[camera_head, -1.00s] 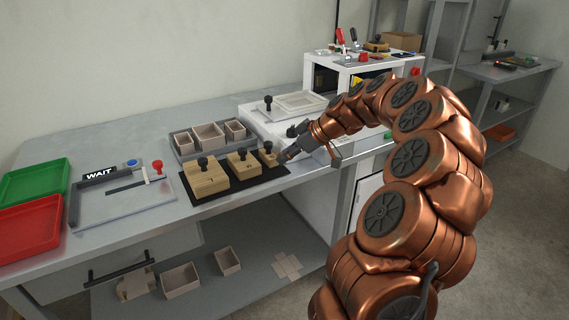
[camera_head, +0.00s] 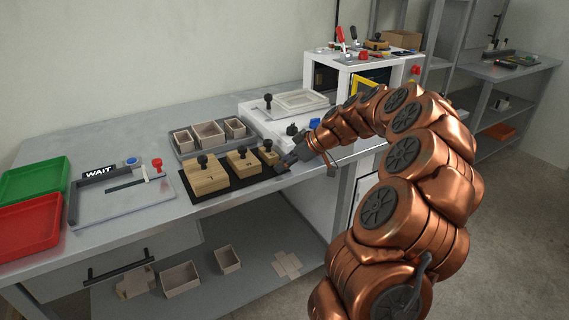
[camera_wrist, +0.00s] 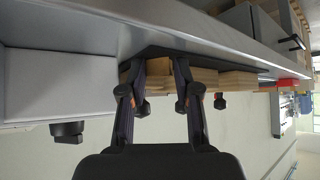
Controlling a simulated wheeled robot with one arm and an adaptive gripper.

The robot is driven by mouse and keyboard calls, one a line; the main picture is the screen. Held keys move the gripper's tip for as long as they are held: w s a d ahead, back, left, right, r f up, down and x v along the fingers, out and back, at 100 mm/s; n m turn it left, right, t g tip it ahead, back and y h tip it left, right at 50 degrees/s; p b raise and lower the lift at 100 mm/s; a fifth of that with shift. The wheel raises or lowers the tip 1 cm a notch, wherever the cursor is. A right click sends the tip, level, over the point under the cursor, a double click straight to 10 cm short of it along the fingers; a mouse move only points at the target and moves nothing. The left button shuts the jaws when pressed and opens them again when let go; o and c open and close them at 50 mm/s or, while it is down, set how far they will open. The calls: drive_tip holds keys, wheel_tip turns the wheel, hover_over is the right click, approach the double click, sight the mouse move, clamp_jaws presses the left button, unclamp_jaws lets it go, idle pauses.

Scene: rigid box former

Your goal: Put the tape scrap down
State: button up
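I cannot make out a tape scrap in either view. My gripper (camera_head: 283,163) is at the right end of the dark mat (camera_head: 220,195), close to the smallest wooden block (camera_head: 269,153). In the wrist view my gripper (camera_wrist: 160,65) has its two fingers apart. A wooden block (camera_wrist: 159,68) shows between or just beyond the fingertips. I cannot tell whether they touch it. No scrap is visible between the fingers.
Larger wooden blocks with black knobs (camera_head: 206,178) (camera_head: 243,162) stand on the mat. A grey tray (camera_head: 184,155) of small boxes lies behind. The white machine (camera_head: 325,85) is right. Red tray (camera_head: 28,228), green tray (camera_head: 35,181) and WAIT fixture (camera_head: 125,203) are left.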

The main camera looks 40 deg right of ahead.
drive_tip(key=o, duration=0.4)
drive_tip(key=shift+c, duration=0.2)
drive_tip(key=shift+r, duration=0.1)
drive_tip(key=shift+r, duration=0.1)
drive_tip(key=v, duration=1.2)
drive_tip(key=s+a+g+y, duration=0.1)
drive_tip(key=s+a+g, duration=0.15)
drive_tip(key=a, duration=1.35)
drive_tip(key=s+a+f+m+g+h, duration=0.1)
drive_tip(key=s+a+f+g, duration=0.2)
drive_tip(key=s+a, duration=0.4)
drive_tip(key=s+a+f+m+g+h, duration=0.1)
drive_tip(key=s+a+f+g, duration=0.2)
drive_tip(key=s+a, duration=0.5)
drive_tip(key=shift+s+f+h, duration=0.4)
drive_tip(key=shift+f, duration=0.35)
drive_tip(key=s+f+m+h, duration=0.1)
drive_tip(key=s, duration=0.3)
drive_tip(key=s+f+m+g+h, duration=0.1)
drive_tip(key=s+f, duration=0.1)
drive_tip(key=s, duration=0.2)
drive_tip(key=s+d+f+m+g, duration=0.1)
drive_tip(key=s+m, duration=0.1)
drive_tip(key=s, duration=0.2)
drive_tip(key=shift+s+f+h, duration=0.25)
drive_tip(key=shift+f+h, duration=0.1)
drive_tip(key=shift+h, duration=0.05)
drive_tip(key=shift+c, duration=1)
